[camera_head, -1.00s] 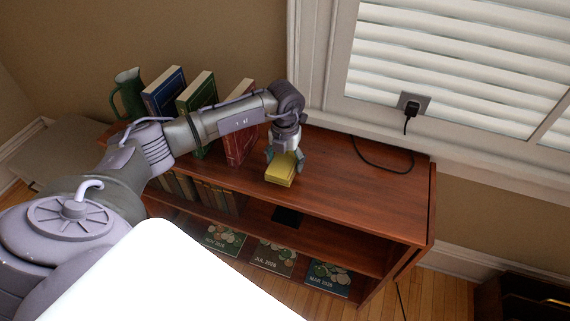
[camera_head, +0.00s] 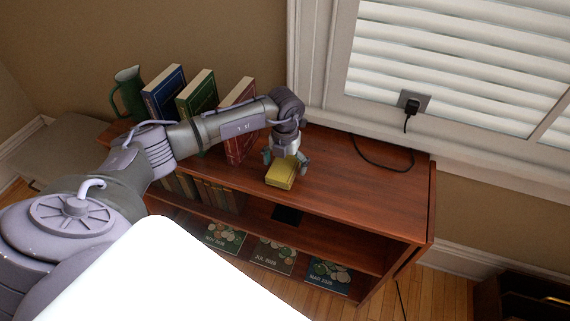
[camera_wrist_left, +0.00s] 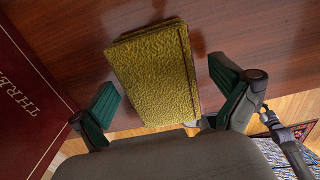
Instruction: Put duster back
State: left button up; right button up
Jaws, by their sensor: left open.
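The yellow duster (camera_head: 281,173), a folded block of fuzzy cloth, lies on the top of the wooden bookcase (camera_head: 360,195), near its front edge. It also shows in the left wrist view (camera_wrist_left: 155,75), between and just beyond the fingertips. My left gripper (camera_head: 286,160) is directly behind and above the duster. In the left wrist view its green-padded fingers (camera_wrist_left: 165,100) are spread apart, one on each side of the duster, with gaps showing.
A red book (camera_head: 240,130), a green book (camera_head: 197,93) and a blue book (camera_head: 165,92) stand on the top, left of the gripper. A green jug (camera_head: 130,93) is at the far left. A black cable (camera_head: 385,168) lies at the right. The right half of the top is mostly clear.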

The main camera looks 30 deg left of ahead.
aim_at(285, 164)
pick_arm(q)
notch_tip(285, 164, up, 12)
jog(key=shift+r+b, duration=0.2)
jog(key=shift+b, duration=0.1)
dwell(0.5)
